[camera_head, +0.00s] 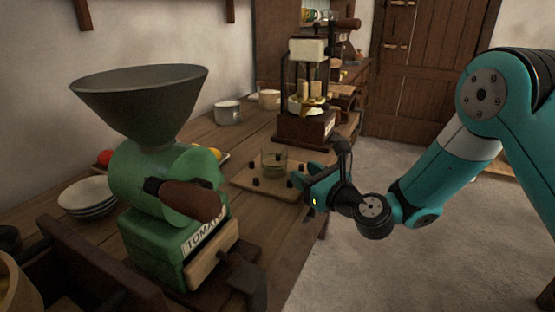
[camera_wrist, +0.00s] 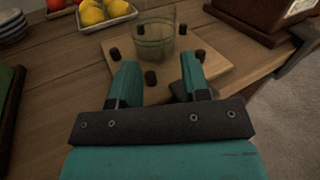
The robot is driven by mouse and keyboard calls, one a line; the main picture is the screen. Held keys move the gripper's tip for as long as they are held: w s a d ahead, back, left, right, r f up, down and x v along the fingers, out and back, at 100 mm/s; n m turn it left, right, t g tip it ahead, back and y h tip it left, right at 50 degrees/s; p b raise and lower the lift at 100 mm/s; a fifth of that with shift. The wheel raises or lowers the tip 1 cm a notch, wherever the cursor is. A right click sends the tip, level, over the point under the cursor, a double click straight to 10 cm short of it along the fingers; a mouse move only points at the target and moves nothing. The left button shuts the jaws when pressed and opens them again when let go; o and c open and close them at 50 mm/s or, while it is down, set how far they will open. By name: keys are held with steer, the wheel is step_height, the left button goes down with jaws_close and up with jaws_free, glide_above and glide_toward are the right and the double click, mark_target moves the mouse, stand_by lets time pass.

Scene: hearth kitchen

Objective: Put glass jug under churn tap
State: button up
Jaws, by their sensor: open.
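A clear greenish glass vessel, which looks like the glass jug (camera_head: 274,160), stands upright on a wooden board (camera_head: 245,180) among several short dark pegs. It also shows in the wrist view (camera_wrist: 154,42), just beyond my fingertips. My gripper (camera_head: 303,182) is open and empty, reaching in low over the near right edge of the board. In the wrist view its two teal fingers (camera_wrist: 159,68) are spread and point toward the jug, without visibly holding it. A churn with a tap cannot be made out for sure. A wooden-based machine with brass parts (camera_head: 308,100) stands behind the board.
A green machine labelled TOMATO (camera_head: 165,235) with a wide dark funnel stands at the front left. Stacked plates (camera_head: 88,196), pale mugs (camera_head: 228,112) and a tray of lemons (camera_wrist: 107,18) are on the counter. Open floor (camera_head: 400,260) lies to the right.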

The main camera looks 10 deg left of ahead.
mark_target(293, 166)
steer(key=x, duration=0.1)
steer(key=p+x, duration=0.1)
steer(key=x, duration=0.1)
steer(key=shift+w+a+r+p, duration=0.15)
steer(key=shift+a+r+p, duration=0.2)
steer(key=shift+a, duration=0.1)
steer(key=shift+w+a+f, duration=0.1)
steer(key=shift+w+a, duration=0.2)
steer(key=shift+w, duration=0.15)
jaws_close()
